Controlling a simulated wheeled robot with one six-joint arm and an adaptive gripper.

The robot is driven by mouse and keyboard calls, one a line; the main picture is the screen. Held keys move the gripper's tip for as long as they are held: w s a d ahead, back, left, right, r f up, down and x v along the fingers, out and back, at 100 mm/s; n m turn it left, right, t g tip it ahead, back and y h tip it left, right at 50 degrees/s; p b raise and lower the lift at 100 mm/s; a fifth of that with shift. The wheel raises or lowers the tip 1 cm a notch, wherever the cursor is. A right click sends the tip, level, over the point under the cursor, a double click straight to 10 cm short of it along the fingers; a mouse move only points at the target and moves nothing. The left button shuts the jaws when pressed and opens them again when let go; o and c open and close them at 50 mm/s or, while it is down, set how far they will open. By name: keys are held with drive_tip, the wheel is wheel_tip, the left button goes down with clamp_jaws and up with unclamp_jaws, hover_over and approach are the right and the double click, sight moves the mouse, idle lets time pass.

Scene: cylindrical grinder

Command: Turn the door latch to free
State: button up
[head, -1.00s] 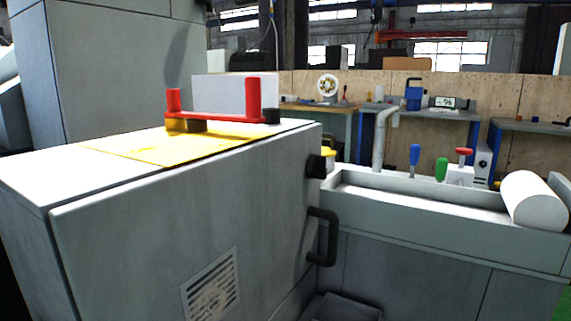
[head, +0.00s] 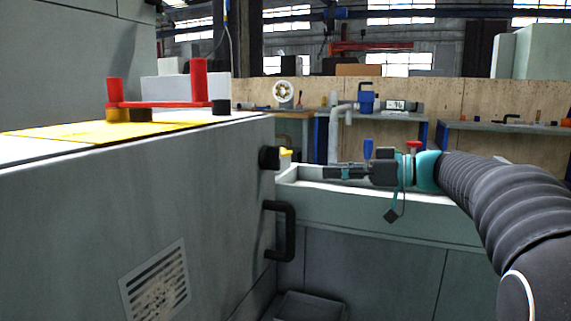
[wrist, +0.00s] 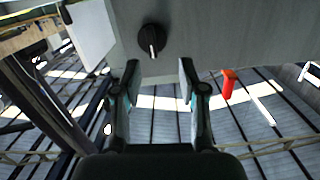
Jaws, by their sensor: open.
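The door latch is a round black knob (head: 269,157) near the upper right corner of the grey door (head: 190,190). In the wrist view the knob (wrist: 152,38) shows a raised grip with a pale mark at one end. My gripper (head: 326,172) is to the right of the knob in the head view, with its fingers toward it and a gap between. In the wrist view my gripper (wrist: 158,68) is open and empty, and the knob lies beyond the fingertips, roughly between them. Nothing hides the knob there.
A black door handle (head: 289,231) sticks out below the knob. A red bar with posts (head: 160,104) stands on the yellow plate (head: 60,131) on top of the housing. A grey trough (head: 400,212) runs under my arm. Workbenches stand at the back.

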sight(280, 157)
drive_tip(key=shift+n+y, duration=0.6)
drive_tip(key=x, duration=0.4)
drive_tip(key=w+r+x, duration=0.1)
drive_tip(key=x, duration=0.3)
drive_tip(key=w+p+x, duration=0.1)
drive_tip(key=x, duration=0.4)
drive_tip(key=shift+d+r, duration=0.2)
drive_tip(key=shift+d, duration=0.15)
drive_tip(key=shift+c, duration=0.3)
drive_tip(key=shift+w, duration=0.1)
clamp_jaws()
